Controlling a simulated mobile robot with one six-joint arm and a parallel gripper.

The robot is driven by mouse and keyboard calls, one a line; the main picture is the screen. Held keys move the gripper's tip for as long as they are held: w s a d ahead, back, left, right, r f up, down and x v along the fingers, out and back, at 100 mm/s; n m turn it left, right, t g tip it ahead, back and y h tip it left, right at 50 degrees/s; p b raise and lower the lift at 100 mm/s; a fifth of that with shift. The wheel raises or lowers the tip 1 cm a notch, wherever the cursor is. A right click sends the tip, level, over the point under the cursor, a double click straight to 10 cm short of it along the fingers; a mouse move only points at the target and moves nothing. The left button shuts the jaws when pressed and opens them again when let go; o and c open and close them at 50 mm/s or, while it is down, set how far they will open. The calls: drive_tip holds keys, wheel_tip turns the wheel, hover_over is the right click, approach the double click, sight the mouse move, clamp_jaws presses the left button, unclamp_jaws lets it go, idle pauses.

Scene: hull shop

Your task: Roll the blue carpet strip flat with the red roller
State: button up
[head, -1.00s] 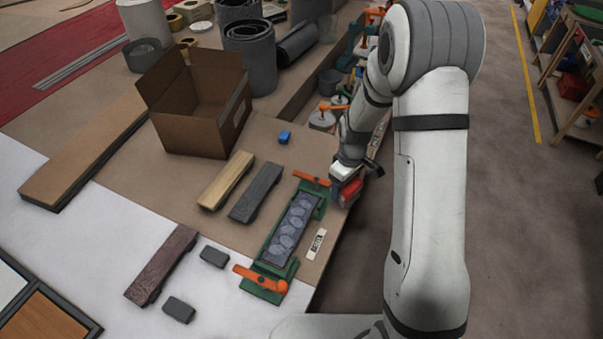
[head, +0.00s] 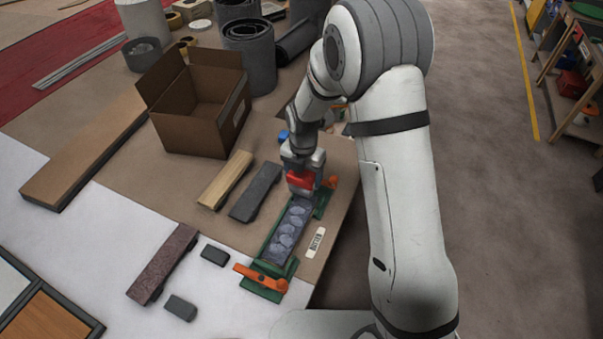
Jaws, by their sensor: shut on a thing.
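My gripper (head: 304,170) is shut on the red roller (head: 299,180), and holds it over the far end of a green fixture (head: 273,248). In the fixture lies a grey-blue strip (head: 288,234) with several paler oval patches along it; I take it to be the blue carpet strip. Orange clamp levers sit at its near end (head: 262,278) and far end (head: 331,183). My gripper partly hides the far end of the strip and fixture. I cannot tell whether the roller touches the strip.
Left of the fixture lie a light wood block (head: 225,180), a dark grey block (head: 255,193), a mottled purplish-brown block (head: 162,264) and small grey blocks (head: 181,308). A cardboard box (head: 196,132) stands behind. A small label plate (head: 315,242) lies near the right edge.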

drive_tip(key=s+a, duration=0.3)
drive_tip(key=s, duration=0.4)
drive_tip(key=s+a+p, duration=0.1)
drive_tip(key=s+a, duration=0.2)
drive_tip(key=s, duration=0.5)
drive_tip(key=shift+s+a, duration=0.2)
idle(0.3)
